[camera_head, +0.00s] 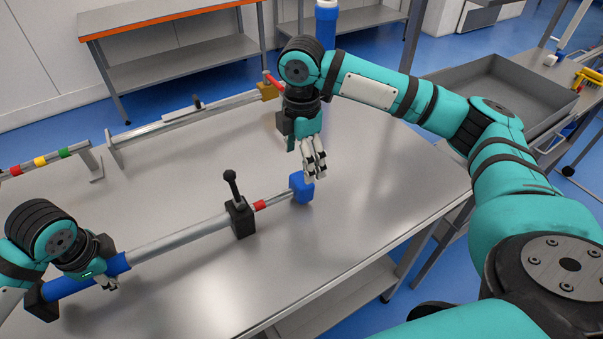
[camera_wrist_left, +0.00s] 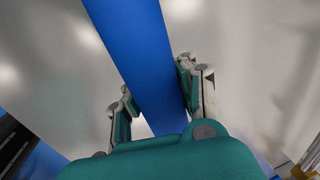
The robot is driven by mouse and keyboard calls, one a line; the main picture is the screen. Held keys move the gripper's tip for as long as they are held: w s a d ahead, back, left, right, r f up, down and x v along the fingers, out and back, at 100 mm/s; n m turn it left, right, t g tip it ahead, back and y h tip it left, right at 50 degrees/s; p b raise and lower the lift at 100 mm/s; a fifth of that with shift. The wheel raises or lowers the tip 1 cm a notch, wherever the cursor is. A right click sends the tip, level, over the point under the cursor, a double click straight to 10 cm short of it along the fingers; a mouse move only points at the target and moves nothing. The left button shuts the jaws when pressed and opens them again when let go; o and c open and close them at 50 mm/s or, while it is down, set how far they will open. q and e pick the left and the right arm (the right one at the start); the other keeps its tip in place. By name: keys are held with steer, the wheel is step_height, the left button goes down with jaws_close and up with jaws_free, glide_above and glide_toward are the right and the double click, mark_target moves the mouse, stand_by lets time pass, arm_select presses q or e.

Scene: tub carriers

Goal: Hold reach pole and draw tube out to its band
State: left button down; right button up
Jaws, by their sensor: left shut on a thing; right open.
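The reach pole (camera_head: 178,242) lies along the steel table. It has a blue grip (camera_head: 68,285) at its left end, a grey outer tube, a black clamp with an upright lever (camera_head: 240,215), and a thinner inner tube with a red band (camera_head: 260,205) showing just right of the clamp. A blue end block (camera_head: 301,188) caps the tube. My left gripper (camera_head: 108,284) is shut on the blue grip, which also runs between its fingers in the left wrist view (camera_wrist_left: 140,50). My right gripper (camera_head: 317,168) is open and empty, just above and right of the end block.
A rail with red, yellow and green bands (camera_head: 40,161) is at far left. A grey tray (camera_head: 505,95) stands on the right. The front right tabletop (camera_head: 390,190) is clear.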

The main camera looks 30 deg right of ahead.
arm_select(q)
steer(key=shift+r, duration=0.1)
arm_select(e)
steer(key=shift+r, duration=1.55)
arm_select(q)
steer(key=c, duration=1)
jaws_free()
steer(key=r, duration=0.4)
steer(key=s+r, duration=0.1)
steer(key=r, duration=0.3)
steer(key=s+r, duration=0.1)
steer(key=r, duration=0.2)
steer(key=shift+s+r, duration=0.15)
steer(key=shift+r, duration=0.25)
